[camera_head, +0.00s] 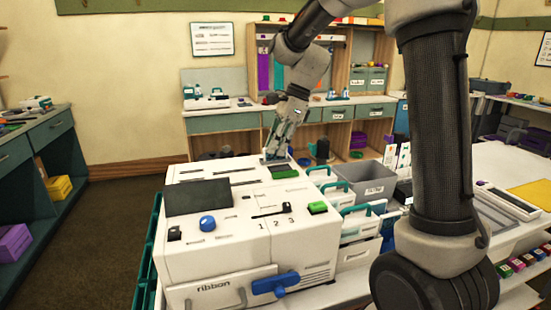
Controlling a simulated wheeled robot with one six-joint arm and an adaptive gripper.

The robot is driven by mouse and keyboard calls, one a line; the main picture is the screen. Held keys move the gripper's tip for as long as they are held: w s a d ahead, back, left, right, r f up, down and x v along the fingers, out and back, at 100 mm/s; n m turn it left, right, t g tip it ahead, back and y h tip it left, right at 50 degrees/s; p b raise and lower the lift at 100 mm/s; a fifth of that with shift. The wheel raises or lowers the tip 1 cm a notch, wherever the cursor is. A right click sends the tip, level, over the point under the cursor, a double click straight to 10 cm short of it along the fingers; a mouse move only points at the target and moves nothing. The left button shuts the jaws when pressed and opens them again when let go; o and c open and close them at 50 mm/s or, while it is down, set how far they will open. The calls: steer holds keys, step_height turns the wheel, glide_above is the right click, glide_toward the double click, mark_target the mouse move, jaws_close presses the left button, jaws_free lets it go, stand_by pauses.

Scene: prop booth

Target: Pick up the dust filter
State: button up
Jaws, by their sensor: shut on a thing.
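My gripper (275,152) points down at the far right part of the top of a white machine labelled "ribbon" (215,250). Its fingers are shut on a small dark grey piece (274,161), which I take to be the dust filter. The fingers and the view angle hide most of it. I cannot tell whether it still touches the machine's top. A green block (286,172) lies on the machine just in front of the gripper.
The machine top carries a dark panel (198,197), a blue knob (207,222) and a green button (317,207). A blue handle (274,284) sticks out in front. A grey bin (366,182) and teal-handled white holders (357,222) stand close on the right.

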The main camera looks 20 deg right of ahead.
steer(key=shift+r, duration=0.1)
step_height(320, 180, up, 10)
stand_by(0.4)
steer(key=shift+f, duration=0.25)
